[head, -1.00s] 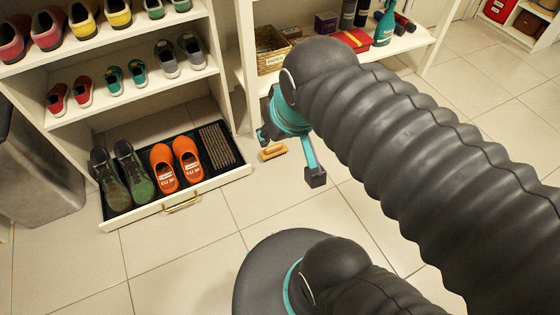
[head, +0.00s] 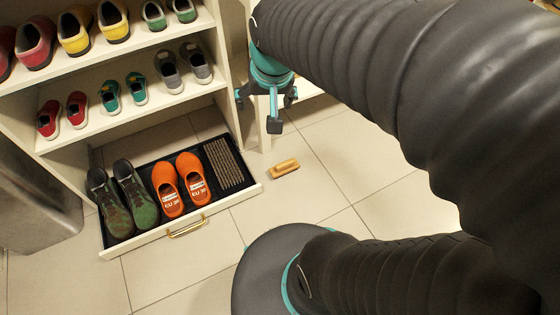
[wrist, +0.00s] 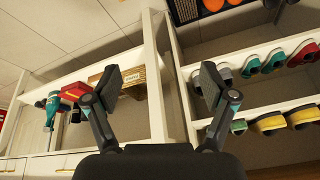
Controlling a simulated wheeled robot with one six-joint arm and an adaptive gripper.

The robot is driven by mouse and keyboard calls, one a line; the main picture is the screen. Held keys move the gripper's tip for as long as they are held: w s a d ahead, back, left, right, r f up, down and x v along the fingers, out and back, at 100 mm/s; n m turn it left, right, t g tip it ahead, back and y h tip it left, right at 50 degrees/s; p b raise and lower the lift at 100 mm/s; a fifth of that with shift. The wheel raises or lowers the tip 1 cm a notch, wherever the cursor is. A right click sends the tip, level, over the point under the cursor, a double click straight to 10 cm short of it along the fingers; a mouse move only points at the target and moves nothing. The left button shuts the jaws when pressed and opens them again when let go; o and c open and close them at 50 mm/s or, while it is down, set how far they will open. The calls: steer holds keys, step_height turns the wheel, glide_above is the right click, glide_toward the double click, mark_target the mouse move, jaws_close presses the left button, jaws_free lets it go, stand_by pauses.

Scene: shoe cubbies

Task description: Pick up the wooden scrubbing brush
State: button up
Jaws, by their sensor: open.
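The wooden scrubbing brush (head: 285,168) lies on the tiled floor in the head view, just right of the pulled-out drawer's front corner. It is light brown with a darker grip. My gripper (head: 273,122) is above and behind it in the head view, beside the shelf's right upright, and apart from the brush. In the wrist view my gripper (wrist: 163,78) shows two spread fingers with nothing between them. The brush is not seen in the wrist view.
The open drawer (head: 125,243) holds green shoes, orange shoes (head: 180,184) and a ribbed mat. Shelves of shoes stand above it. Floor right of the brush is clear.

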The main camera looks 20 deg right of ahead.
steer(key=w+d+f+m+g+b, duration=0.2)
steer(key=w+d+f+m, duration=0.25)
steer(key=w+f, duration=0.65)
steer(key=m+g+b, duration=0.2)
steer(key=m+b, duration=0.1)
steer(key=m, duration=0.7)
glide_above(284, 164)
step_height(284, 164, down, 36)
steer(key=shift+n, duration=0.25)
step_height(284, 164, down, 9)
steer(key=shift+r+b, duration=0.2)
steer(key=shift+b, duration=0.2)
steer(key=shift+w+d+f+b, duration=0.1)
steer(key=shift+f+b, duration=0.15)
steer(key=shift+f, duration=1.15)
steer(key=shift+w+d+f+b, duration=0.1)
steer(key=shift+f+b, duration=0.1)
steer(key=shift+f, duration=1.2)
